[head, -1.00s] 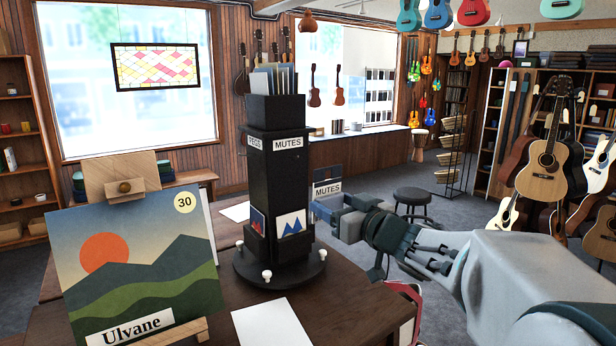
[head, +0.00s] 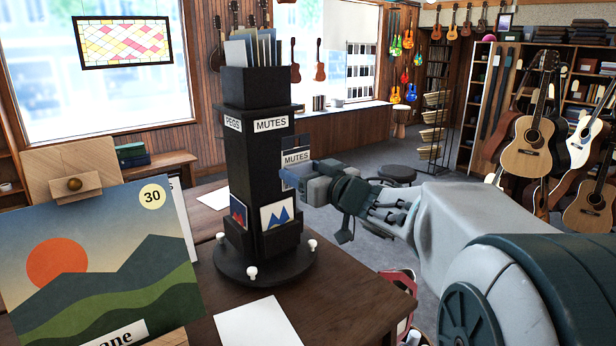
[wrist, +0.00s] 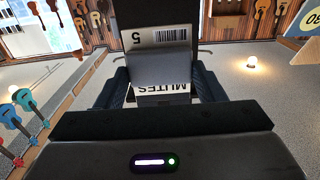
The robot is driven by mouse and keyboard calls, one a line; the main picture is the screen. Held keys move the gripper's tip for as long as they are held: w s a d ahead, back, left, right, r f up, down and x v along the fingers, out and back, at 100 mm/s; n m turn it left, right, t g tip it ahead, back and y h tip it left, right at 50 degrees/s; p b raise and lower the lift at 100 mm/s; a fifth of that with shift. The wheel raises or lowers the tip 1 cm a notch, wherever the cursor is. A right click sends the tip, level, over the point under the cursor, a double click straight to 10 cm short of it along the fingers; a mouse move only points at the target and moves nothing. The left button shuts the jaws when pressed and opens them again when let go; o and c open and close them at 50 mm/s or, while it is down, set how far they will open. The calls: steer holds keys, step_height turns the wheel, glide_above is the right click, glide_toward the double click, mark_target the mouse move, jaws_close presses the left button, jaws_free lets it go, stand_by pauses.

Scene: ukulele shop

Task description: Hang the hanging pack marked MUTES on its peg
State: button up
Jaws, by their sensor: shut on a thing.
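The MUTES pack (head: 296,156) is a dark flat pack with a white label; in the wrist view it (wrist: 162,62) shows upside down with a barcode and a 5. My gripper (head: 303,180) is shut on its lower part. The pack is held up at the right side of the black display tower (head: 242,165). The tower has a PEGS label (head: 232,124) on one face and a MUTES label (head: 271,124) on the neighbouring face. No peg is clearly visible below the MUTES label. I cannot tell whether the pack touches the tower.
The tower's round base (head: 266,262) stands on a brown table (head: 352,292). White papers (head: 257,324) lie on the table. A dark stool (head: 396,174) is behind my arm.

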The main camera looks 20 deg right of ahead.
steer(key=shift+f+b+x, duration=0.2)
steer(key=shift+b+x, duration=0.05)
steer(key=shift+x, duration=1.05)
steer(key=shift+f+b+x, duration=0.2)
steer(key=shift+f+x, duration=0.05)
steer(key=shift+x, duration=1)
steer(key=shift+f+b+x, duration=0.2)
steer(key=shift+b+x, duration=0.05)
steer(key=shift+x, duration=1.05)
steer(key=o, duration=1.2)
